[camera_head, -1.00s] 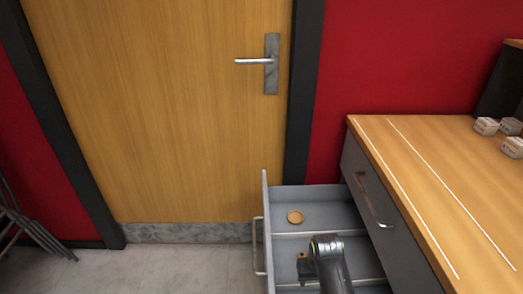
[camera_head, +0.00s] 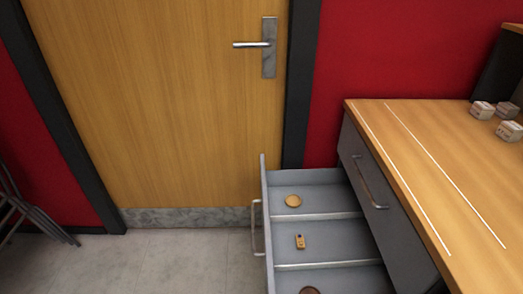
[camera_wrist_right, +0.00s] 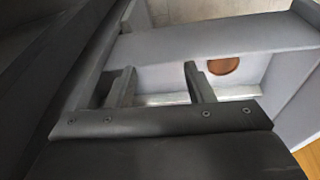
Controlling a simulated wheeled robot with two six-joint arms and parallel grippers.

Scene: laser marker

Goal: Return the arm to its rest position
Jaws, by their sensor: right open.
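My right gripper (camera_wrist_right: 161,78) shows in the right wrist view with its two fingers apart and nothing between them. It is close to the grey drawer, and a brown round disc (camera_wrist_right: 222,66) lies beyond the right finger. Neither arm shows in the head view. The open drawer (camera_head: 263,215) has several compartments. A small yellow and dark block (camera_head: 300,242) lies in the middle one, clear of any gripper. A tan round disc (camera_head: 293,201) lies in the far compartment. A darker round thing (camera_head: 310,291) in the near one is cut off by the frame edge.
A wooden worktop (camera_head: 420,180) above the drawers stands at the right, with several small white boxes (camera_head: 482,110) on it. A second drawer front with a handle (camera_head: 369,190) is below its edge. A closed door (camera_head: 170,100) and free floor (camera_head: 150,260) are left.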

